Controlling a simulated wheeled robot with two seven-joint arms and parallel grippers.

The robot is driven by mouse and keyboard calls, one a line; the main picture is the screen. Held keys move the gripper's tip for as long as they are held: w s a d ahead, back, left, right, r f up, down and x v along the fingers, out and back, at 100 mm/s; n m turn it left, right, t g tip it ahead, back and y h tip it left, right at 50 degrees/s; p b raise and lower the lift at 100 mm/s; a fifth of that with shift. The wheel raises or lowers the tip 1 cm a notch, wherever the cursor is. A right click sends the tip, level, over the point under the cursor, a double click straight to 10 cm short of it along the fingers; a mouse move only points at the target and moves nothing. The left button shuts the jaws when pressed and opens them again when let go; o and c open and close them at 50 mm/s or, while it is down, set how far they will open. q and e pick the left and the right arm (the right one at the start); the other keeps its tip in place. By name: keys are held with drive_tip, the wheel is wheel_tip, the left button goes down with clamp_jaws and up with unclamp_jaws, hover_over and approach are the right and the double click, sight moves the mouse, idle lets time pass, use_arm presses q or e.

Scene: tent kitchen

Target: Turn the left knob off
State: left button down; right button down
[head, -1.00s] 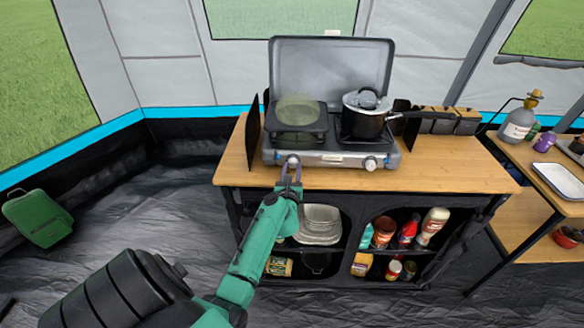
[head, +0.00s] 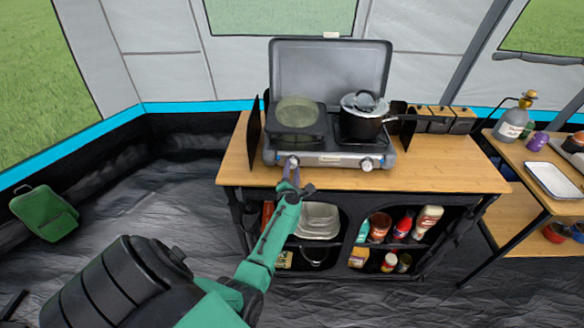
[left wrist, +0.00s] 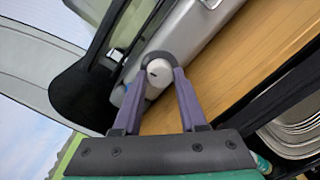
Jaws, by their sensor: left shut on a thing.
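The camping stove (head: 325,157) stands on the wooden counter with its lid up. Its left knob (left wrist: 159,73) is white and sits between the fingertips of my left gripper (left wrist: 160,62) in the left wrist view. In the head view my left gripper (head: 291,166) reaches up to the stove's front left, with its fingers shut on the left knob and partly covering it. The right knob (head: 367,164) is in plain view and nothing touches it. My right gripper is not in view.
A black pan with a clear lid (head: 298,119) sits on the left burner, and a lidded pot (head: 362,118) on the right burner. The wooden counter (head: 440,168) is clear to the right. Shelves below hold dishes (head: 317,222) and several bottles and jars.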

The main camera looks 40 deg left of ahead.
use_arm(q)
drive_tip(key=shift+f+m+p, duration=0.1)
drive_tip(key=shift+m+p, duration=0.2)
drive_tip(key=shift+m, duration=0.6)
drive_tip(key=shift+c, duration=2.3)
unclamp_jaws()
drive_tip(key=shift+s+d, duration=0.15)
drive_tip(key=shift+s, duration=0.05)
drive_tip(key=p+v, duration=0.4)
drive_tip(key=v, duration=1)
